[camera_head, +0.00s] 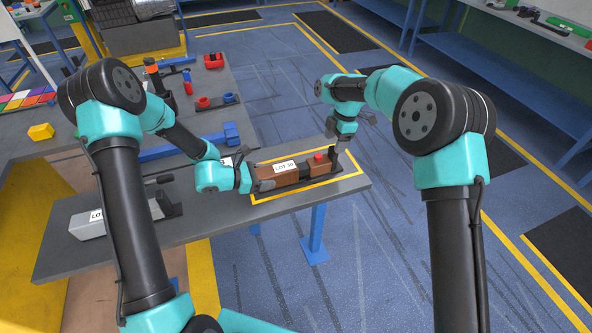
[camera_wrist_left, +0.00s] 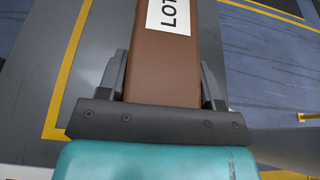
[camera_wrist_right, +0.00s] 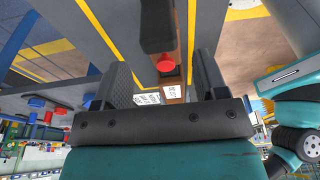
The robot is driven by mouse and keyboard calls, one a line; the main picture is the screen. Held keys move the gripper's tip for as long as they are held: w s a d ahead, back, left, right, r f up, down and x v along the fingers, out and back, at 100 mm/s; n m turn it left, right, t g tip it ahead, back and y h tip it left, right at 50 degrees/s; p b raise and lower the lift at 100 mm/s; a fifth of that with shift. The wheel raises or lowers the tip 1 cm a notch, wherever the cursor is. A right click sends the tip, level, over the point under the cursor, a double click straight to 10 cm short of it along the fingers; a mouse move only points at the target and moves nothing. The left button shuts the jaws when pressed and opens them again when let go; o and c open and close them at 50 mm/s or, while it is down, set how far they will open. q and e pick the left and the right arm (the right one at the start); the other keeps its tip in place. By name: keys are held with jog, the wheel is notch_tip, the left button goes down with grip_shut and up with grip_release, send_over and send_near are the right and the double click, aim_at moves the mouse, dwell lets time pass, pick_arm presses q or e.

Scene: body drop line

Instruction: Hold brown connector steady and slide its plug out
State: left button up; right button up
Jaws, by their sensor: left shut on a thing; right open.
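The brown connector (camera_head: 277,178) lies lengthwise in a dark holder inside a yellow outline near the bench's right end. It bears a white LOT label. My left gripper (camera_head: 258,178) is shut on its left end; the left wrist view shows the brown body (camera_wrist_left: 162,65) between the fingers. The plug (camera_head: 319,169), a brown block with a red top piece, sits at the connector's right end. My right gripper (camera_head: 338,145) is open above the holder's right end. In the right wrist view the red piece (camera_wrist_right: 166,65) shows beyond its fingers, with a dark block nearer.
A blue part (camera_head: 195,143) lies behind my left arm. Red and blue parts (camera_head: 203,102) and a yellow block (camera_head: 41,132) are further back. Floor is open right of the bench.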

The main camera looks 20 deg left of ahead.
pick_arm(q)
jog(key=shift+f, duration=0.15)
pick_arm(e)
jog(key=shift+r, duration=1.7)
pick_arm(q)
jog(key=o, duration=1.2)
jog(key=shift+o, duration=0.2)
jog(key=shift+a, duration=0.1)
jog(key=v, duration=1.2)
pick_arm(e)
jog(key=shift+f, duration=0.1)
